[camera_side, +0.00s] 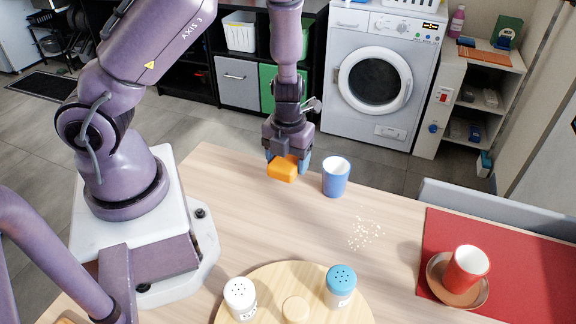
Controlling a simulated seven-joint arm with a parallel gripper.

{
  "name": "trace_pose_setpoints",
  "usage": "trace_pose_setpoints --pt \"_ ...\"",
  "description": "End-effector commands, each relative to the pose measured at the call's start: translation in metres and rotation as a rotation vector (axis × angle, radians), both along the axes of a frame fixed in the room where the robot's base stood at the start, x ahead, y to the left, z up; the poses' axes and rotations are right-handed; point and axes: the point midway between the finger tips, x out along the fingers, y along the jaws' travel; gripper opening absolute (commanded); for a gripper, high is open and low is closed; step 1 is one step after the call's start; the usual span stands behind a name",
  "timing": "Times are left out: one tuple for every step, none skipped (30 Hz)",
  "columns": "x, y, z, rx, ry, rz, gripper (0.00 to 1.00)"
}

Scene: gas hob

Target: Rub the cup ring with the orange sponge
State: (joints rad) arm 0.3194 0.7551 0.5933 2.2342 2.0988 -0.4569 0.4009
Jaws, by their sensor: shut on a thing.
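My gripper (288,158) points down at the far edge of the table and is shut on the orange sponge (283,171). The sponge is held between the blue fingertips. It looks to be at or just above the wood, but I cannot tell whether it touches. A blue cup (336,180) stands upright just right of the sponge, apart from it. I cannot make out a cup ring on the bare wood; it may be hidden or too faint.
Pale crumbs (366,234) lie mid-table. A round wooden board (262,287) at the front holds a white shaker (240,297) and a blue-topped shaker (340,285). A red mat (525,255) at right bears a red cup (466,267) on a saucer. Wood left of the crumbs is clear.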

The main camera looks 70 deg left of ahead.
Motion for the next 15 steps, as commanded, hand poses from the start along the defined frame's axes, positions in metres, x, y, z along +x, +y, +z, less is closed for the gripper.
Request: trace_pose_setpoints --pt "0.000 0.000 0.001 0.000 0.000 0.000 0.37" --pt "0.000 0.000 0.001 -0.001 0.001 0.000 0.37" --pt "0.000 0.000 0.001 -0.001 0.001 0.000 0.37" --pt "0.000 0.000 0.001 -0.001 0.001 0.001 0.37" --pt "0.000 0.000 0.001 -0.001 0.001 0.000 0.37" --pt "0.000 0.000 0.001 -0.001 0.001 0.000 0.37" --pt "0.000 0.000 0.001 -0.001 0.001 0.000 0.37" --pt "0.000 0.000 0.001 -0.001 0.001 0.000 0.37" --pt "0.000 0.000 0.002 -0.001 0.001 0.000 0.37" --pt "0.000 0.000 0.003 -0.001 0.000 -0.001 0.37" --pt "0.000 -0.001 0.004 -0.001 0.000 -0.002 0.37" --pt "0.000 -0.001 0.008 -0.002 -0.001 -0.003 0.37" --pt "0.000 -0.001 0.010 -0.001 -0.001 -0.003 0.37" --pt "0.000 -0.001 0.013 -0.001 -0.001 -0.003 0.37" --pt "0.000 -0.001 0.017 -0.001 -0.001 -0.003 0.37"
